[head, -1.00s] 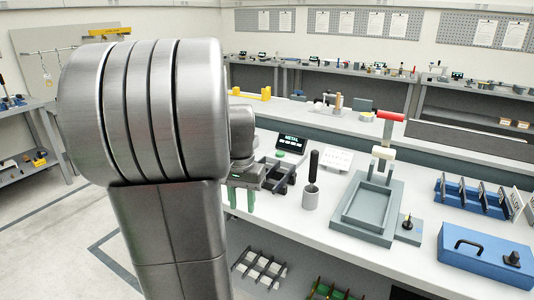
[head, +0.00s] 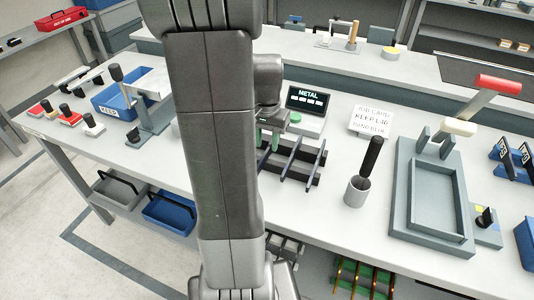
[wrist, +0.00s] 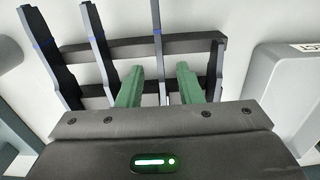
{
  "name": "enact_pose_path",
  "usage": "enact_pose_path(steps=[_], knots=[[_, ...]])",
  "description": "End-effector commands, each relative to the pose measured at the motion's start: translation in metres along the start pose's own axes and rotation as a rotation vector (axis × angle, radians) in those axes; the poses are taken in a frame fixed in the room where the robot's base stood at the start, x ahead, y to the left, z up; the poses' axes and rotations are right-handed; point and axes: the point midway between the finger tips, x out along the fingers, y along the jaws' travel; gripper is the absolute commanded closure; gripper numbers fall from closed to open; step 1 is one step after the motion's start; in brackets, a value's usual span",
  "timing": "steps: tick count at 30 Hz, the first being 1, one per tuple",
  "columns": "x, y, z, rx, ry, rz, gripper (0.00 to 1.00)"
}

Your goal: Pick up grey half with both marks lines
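A dark rack (head: 306,176) on the bench holds several long grey halves, seen close up in the wrist view on two dark crossbars (wrist: 195,45). I cannot tell which carries both lines. My gripper (wrist: 159,84) is open, its green fingers apart on either side of the third half in the picture; contact cannot be seen. In the head view my arm hides much of the gripper and rack.
A display reading METAL (head: 309,103) stands behind the rack, with a card sign (head: 371,121) to its right. A cup with a black-handled tool (head: 360,188) and a grey tray fixture (head: 436,205) stand further right. A blue bin (head: 122,98) is at left.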

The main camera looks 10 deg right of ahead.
Motion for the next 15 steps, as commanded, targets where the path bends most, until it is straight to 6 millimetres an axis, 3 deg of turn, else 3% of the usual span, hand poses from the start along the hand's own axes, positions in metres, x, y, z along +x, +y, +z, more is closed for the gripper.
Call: enact_pose_path(steps=[6, 14, 15], knots=[[0.027, 0.0, -0.001, 0.0, -0.002, 0.001, 0.67], [0.03, 0.0, -0.002, 0.0, 0.0, 0.0, 0.67], [0.03, 0.0, -0.002, 0.0, 0.0, 0.0, 0.73]])
